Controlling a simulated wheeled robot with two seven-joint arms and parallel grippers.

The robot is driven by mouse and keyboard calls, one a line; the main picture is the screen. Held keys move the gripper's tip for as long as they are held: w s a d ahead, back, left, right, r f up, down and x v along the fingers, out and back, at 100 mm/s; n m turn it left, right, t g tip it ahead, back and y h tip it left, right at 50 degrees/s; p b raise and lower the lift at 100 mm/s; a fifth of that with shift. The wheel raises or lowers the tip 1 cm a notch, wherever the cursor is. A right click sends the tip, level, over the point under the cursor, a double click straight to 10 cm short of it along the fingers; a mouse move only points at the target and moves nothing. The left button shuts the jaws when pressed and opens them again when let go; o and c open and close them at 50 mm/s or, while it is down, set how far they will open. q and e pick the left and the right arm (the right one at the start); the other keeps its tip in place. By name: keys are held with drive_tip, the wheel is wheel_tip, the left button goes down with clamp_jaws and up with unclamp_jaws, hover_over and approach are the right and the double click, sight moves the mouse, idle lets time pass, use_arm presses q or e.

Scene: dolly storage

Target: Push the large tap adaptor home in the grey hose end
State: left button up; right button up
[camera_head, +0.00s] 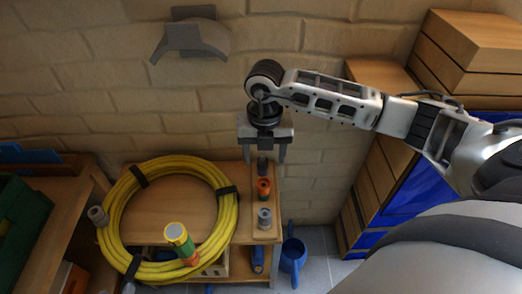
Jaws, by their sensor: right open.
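A yellow hose (228,222) lies coiled on the wooden bench, tied with black straps. A grey fitting (97,215) at the coil's left side looks like the grey hose end. On a narrow wooden board at the right of the bench stand a small dark fitting (262,167), an orange fitting (263,188) and a grey fitting (264,218). I cannot tell which one is the large tap adaptor. My right gripper (264,158) points down over the board's far end. Its fingers are apart, with the dark fitting showing between or below them. My left gripper is out of view.
A blue watering can (293,257) is on the floor right of the bench. A bracket (190,38) hangs on the brick wall. Wooden and blue cabinets (405,190) stand at right.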

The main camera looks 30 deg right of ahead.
drive_tip(key=b, duration=0.5)
hover_over(263, 184)
wheel_tip(263, 184, down, 7)
drive_tip(key=shift+s+f, duration=0.1)
drive_tip(key=shift+s, duration=0.05)
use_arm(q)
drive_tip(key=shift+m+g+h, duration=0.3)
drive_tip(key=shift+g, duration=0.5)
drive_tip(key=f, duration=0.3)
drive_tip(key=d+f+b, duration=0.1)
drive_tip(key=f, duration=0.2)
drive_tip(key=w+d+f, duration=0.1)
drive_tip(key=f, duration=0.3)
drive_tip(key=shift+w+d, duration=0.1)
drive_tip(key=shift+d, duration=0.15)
use_arm(e)
drive_tip(key=shift+f, duration=0.9)
wheel_tip(263, 184, down, 4)
drive_tip(key=b, duration=0.3)
drive_tip(key=shift+r, duration=0.25)
drive_tip(key=shift+f+b, duration=0.45)
drive_tip(key=shift+b, duration=0.05)
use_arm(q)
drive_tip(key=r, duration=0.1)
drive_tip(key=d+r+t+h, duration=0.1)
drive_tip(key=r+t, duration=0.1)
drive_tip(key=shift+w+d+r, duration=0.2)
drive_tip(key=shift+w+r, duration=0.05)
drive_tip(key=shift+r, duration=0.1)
